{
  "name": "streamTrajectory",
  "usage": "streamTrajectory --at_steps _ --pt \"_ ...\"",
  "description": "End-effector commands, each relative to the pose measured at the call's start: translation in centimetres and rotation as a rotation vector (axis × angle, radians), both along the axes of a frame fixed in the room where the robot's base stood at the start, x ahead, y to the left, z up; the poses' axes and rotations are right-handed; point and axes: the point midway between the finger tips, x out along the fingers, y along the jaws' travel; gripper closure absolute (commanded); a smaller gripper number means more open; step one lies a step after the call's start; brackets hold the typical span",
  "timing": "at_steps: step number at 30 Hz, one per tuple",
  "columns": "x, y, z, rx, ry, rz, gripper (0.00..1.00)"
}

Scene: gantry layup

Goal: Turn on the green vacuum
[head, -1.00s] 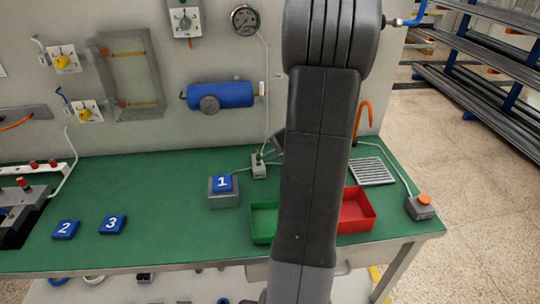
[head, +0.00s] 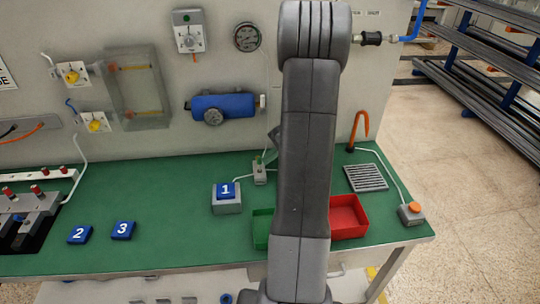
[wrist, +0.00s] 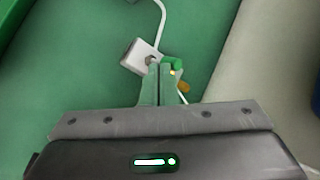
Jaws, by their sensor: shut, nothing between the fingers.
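A small grey valve block (wrist: 141,57) with a green lever (wrist: 172,63) and an orange part (wrist: 184,87) lies ahead of my gripper (wrist: 161,68) in the wrist view. A pale hose runs up from the block. My fingers are shut and empty, with their tips beside the block and close to the green lever; I cannot tell whether they touch. In the head view the valve block (head: 260,173) stands on the green bench, just left of my arm. My arm hides most of the gripper there.
A blue block marked 1 (head: 226,190) sits on a grey stand left of the valve. A green tray (head: 262,229) and a red tray (head: 348,216) flank my arm. A grey box with an orange button (head: 411,213) stands at the right edge. The wall panel rises behind.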

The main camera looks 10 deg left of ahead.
Motion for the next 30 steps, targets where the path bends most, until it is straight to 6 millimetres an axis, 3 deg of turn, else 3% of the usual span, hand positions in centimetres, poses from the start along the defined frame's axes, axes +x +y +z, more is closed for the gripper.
streamTrajectory --at_steps 30 --pt "-0.1 -0.1 1.6 0.001 -0.004 0.001 1.00"
